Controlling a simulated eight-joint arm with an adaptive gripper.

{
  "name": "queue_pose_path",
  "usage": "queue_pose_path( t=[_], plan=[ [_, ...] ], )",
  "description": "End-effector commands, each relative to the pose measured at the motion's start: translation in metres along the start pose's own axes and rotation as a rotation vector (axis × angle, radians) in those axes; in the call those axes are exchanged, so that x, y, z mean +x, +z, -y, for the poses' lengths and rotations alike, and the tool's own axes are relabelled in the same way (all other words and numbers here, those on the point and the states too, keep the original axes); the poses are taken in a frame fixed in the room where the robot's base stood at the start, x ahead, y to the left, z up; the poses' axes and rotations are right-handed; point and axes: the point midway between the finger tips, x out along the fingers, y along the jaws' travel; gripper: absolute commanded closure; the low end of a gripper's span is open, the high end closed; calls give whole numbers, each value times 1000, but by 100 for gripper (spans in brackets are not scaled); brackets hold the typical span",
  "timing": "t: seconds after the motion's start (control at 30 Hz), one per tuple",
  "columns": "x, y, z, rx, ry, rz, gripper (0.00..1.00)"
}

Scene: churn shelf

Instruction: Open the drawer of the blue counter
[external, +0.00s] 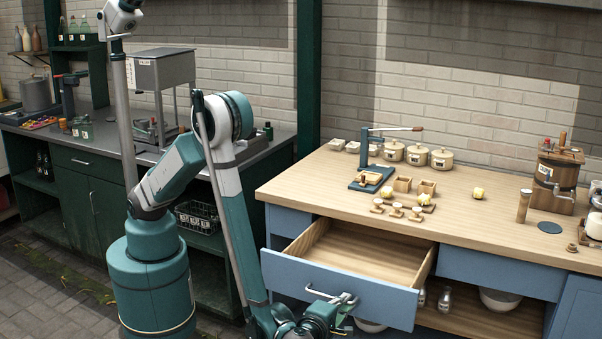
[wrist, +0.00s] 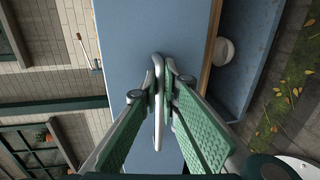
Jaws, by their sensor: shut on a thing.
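The blue counter (external: 290,222) has a wooden top and stands at the right in the external view. Its drawer (external: 375,249) is pulled well out, and its wooden inside looks empty. The drawer's blue front (external: 385,298) faces my arm and carries a metal bar handle (external: 340,298). My gripper (external: 318,322) is at that handle, low in the external view and partly cut off by the frame's bottom edge. In the wrist view the green fingers of my gripper (wrist: 165,90) are closed around the handle (wrist: 158,125), against the blue front (wrist: 130,60).
Jars (external: 417,154), a press (external: 370,178), small wooden pieces and a wooden churn (external: 557,175) stand on the counter top. Bowls (external: 500,298) sit on the shelf below. A dark green counter (external: 90,185) stands at the left.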

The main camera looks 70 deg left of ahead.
Motion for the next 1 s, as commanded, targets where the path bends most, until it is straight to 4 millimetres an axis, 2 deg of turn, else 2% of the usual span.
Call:
queue_pose_path(
  t=[0.17,0.2,0.27,0.73,1.0],
  plan=[
    [0,0,-1,0,1,1,100],
    [0,0,-1,-1,1,1,93],
    [0,0,-1,-1,1,1,87],
    [-4,0,0,0,0,1,87],
    [-26,0,0,0,0,2,87]
  ],
)
